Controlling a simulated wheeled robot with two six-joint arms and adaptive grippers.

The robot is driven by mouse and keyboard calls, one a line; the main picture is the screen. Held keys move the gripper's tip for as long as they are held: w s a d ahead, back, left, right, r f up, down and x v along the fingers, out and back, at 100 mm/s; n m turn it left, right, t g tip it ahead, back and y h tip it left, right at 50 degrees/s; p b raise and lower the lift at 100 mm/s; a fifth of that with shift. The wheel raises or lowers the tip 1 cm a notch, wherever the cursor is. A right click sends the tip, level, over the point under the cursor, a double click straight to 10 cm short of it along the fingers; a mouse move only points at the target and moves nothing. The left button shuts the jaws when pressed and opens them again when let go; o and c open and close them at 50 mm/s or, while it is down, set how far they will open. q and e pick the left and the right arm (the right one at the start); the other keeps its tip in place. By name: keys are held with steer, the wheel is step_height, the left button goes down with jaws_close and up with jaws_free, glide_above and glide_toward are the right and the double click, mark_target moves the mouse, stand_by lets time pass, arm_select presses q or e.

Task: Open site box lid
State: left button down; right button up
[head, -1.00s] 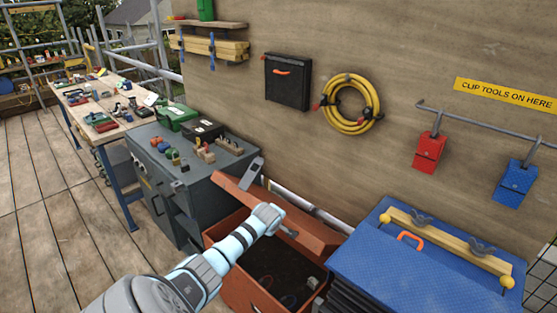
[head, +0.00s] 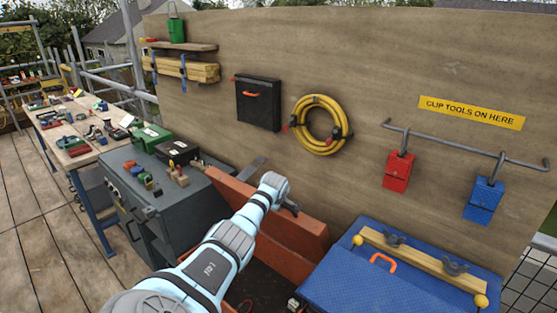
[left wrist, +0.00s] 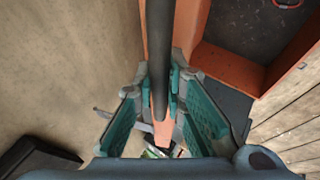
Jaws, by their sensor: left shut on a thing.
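The site box is orange-red with a dark inside (head: 265,290), partly hidden behind my left arm. Its orange lid (head: 300,240) is raised and stands steeply at the back of the box, near the board wall. My left gripper (head: 288,207) is at the top edge of the lid. In the left wrist view, my gripper's teal-padded fingers (left wrist: 160,85) are shut around a dark bar (left wrist: 159,40) along the orange lid edge (left wrist: 188,30). The box's orange wall (left wrist: 215,65) and dark floor show beyond. My right gripper is not in view.
A blue chest (head: 345,280) with an orange handle stands close right of the box. A grey cabinet (head: 150,225) with small items on top is close left. The board wall (head: 360,60), holding a yellow hose (head: 300,112), rises behind.

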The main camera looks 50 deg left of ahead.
arm_select(q)
steer(key=c, duration=1.6)
jaws_free()
steer(key=shift+a, duration=0.1)
steer(key=shift+c, duration=0.2)
steer(key=v, duration=1.2)
steer(key=shift+f, duration=0.1)
